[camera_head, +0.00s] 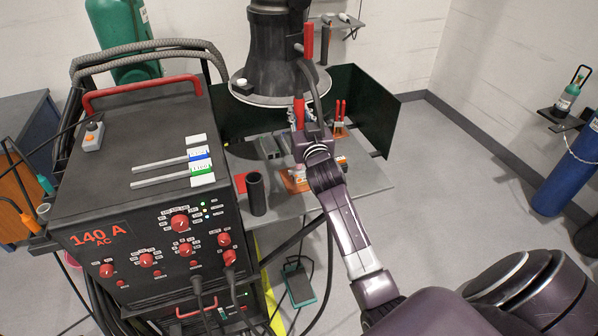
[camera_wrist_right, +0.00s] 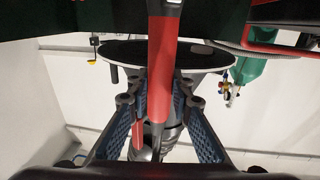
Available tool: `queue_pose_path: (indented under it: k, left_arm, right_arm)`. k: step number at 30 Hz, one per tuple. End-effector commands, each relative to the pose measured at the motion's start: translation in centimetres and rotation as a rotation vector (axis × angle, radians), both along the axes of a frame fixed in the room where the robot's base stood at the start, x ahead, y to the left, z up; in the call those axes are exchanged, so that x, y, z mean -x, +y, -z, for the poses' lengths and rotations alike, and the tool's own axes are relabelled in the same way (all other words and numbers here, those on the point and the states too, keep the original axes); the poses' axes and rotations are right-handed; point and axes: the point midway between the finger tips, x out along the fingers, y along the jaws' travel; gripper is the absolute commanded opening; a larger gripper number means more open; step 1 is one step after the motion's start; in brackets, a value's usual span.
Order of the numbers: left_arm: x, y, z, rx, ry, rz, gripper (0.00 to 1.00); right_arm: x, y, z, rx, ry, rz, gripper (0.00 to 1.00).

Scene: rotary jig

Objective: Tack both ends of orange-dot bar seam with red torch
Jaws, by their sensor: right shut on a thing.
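My right gripper (camera_head: 307,137) is over the jig table. It is shut on the red torch (camera_head: 299,113), whose red handle rises above the fingers. In the right wrist view the torch (camera_wrist_right: 160,75) runs upright between the blue-padded fingers (camera_wrist_right: 156,112). Its lower tip is hard to make out. An orange fixture (camera_head: 294,183) lies on the table just below and left of the gripper, partly hidden by my arm. The orange-dot bar and its seam cannot be told apart here. My left gripper is not in view.
A dark welding machine (camera_head: 120,140) stands on the left. The grey table (camera_head: 285,206) carries a dark cup (camera_head: 256,193) and red-handled clamps (camera_head: 340,115). A dark green screen (camera_head: 372,100) stands behind. A large grey column (camera_head: 277,50) hangs over the back. The floor at right is open.

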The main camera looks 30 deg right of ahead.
Motion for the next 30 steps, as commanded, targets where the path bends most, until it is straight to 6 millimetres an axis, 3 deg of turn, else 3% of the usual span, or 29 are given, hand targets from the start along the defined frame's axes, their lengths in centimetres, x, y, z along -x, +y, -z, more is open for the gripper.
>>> queue_pose_path:
  k: [15, 30]
  left_arm:
    - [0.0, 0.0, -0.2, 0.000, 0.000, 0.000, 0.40]
    - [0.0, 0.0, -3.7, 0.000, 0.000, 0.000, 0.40]
  right_arm:
    - [0.0, 0.0, -0.5, 0.002, -0.006, -0.001, 0.00]
    - [0.0, 0.0, -4.3, 0.001, -0.006, -0.001, 0.00]
